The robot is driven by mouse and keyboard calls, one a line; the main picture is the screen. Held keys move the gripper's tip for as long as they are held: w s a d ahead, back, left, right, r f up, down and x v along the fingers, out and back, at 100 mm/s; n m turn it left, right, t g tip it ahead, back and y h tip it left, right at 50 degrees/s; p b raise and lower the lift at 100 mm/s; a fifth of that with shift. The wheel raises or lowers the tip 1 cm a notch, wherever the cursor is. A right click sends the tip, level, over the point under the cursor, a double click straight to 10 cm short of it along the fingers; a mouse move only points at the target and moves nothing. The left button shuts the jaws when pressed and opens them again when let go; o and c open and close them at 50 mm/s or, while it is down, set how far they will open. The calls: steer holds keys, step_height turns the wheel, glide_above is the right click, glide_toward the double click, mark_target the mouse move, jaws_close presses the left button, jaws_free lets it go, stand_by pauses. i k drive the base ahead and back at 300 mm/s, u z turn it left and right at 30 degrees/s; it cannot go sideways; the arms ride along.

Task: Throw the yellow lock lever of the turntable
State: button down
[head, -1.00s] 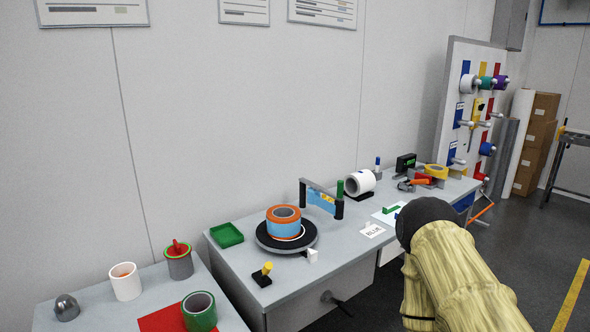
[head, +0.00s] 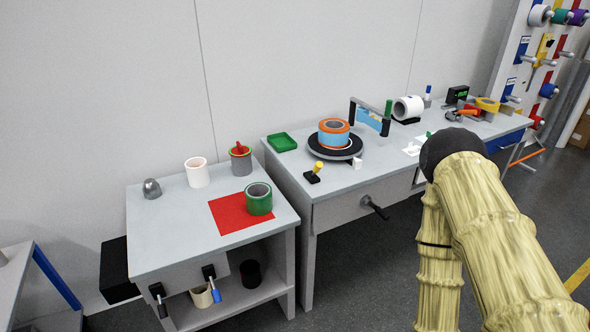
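The turntable (head: 314,154) is a black round disc on the grey workbench. An orange and light-blue ring-shaped roll (head: 334,134) sits on it. The yellow lock lever (head: 318,166) stands on a small black base at the bench's front left, a little left of and in front of the disc. It leans slightly to the upper right. My arm reaches in at the right, covered in a pale yellow sleeve, with a dark rounded joint over the bench's right part. My gripper does not show, so its state and anything in it are hidden.
A green tray (head: 282,142) lies left of the turntable. A small white block (head: 357,163) is at its front right. A lower table (head: 160,235) at left holds a green roll (head: 258,198) on a red mat (head: 228,214). A drawer handle (head: 374,208) sticks out in front.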

mark_target(318, 165)
steer(key=u, duration=1.3)
steer(key=i, duration=1.05)
steer(key=z, duration=2.65)
steer(key=k, duration=0.8)
steer(key=u, duration=0.6)
steer(key=i, duration=0.45)
